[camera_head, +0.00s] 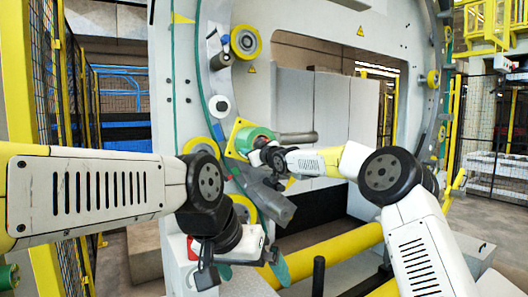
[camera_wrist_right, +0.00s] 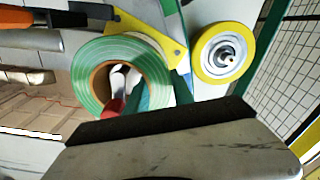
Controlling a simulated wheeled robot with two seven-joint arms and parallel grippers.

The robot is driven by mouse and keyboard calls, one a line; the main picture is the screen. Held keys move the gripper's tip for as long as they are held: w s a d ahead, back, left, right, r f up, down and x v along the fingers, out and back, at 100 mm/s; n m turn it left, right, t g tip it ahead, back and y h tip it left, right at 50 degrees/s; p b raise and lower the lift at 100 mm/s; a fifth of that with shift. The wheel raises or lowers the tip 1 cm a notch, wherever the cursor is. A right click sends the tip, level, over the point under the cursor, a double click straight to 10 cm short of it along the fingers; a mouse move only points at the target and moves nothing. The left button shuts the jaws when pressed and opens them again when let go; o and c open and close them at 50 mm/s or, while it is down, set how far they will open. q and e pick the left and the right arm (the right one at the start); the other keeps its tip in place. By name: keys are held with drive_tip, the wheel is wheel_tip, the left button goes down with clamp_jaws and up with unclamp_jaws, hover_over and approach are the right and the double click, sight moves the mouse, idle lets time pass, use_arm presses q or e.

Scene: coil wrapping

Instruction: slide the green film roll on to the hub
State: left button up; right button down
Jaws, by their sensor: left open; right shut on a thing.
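The green film roll (camera_head: 252,138) is beside a yellow plate (camera_head: 236,127) on the left side of the big ring. In the right wrist view the roll (camera_wrist_right: 84,82) shows its round face and open brown core. A pale piece with a red end (camera_wrist_right: 117,88) shows inside the core; it may be the hub, but I cannot tell how far on the roll sits. My right gripper (camera_head: 258,153) is shut on the roll, at its near edge; the contact is mostly hidden. My left gripper (camera_head: 236,268) is open and empty, low in front of the machine.
A yellow-rimmed wheel (camera_wrist_right: 222,58) stands right of the roll in the right wrist view. A grey cylinder (camera_head: 297,138) juts out just right of the roll. A long yellow bar (camera_head: 335,248) crosses low down. Another green roll (camera_head: 8,277) shows at the lower left.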

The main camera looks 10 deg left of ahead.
drive_tip(key=shift+w+a+r, duration=0.1)
drive_tip(key=shift+a+r, duration=0.05)
drive_tip(key=shift+r, duration=0.05)
drive_tip(key=c, duration=1)
unclamp_jaws()
drive_tip(key=shift+r, duration=0.1)
drive_tip(key=shift+w+d+r, duration=0.1)
drive_tip(key=shift+d, duration=0.1)
drive_tip(key=shift+f, duration=0.25)
drive_tip(key=shift+a+f+v, duration=0.1)
drive_tip(key=shift+v, duration=1.8)
drive_tip(key=shift+a+f+v, duration=0.1)
drive_tip(key=shift+v, duration=1.8)
drive_tip(key=shift+s, duration=0.2)
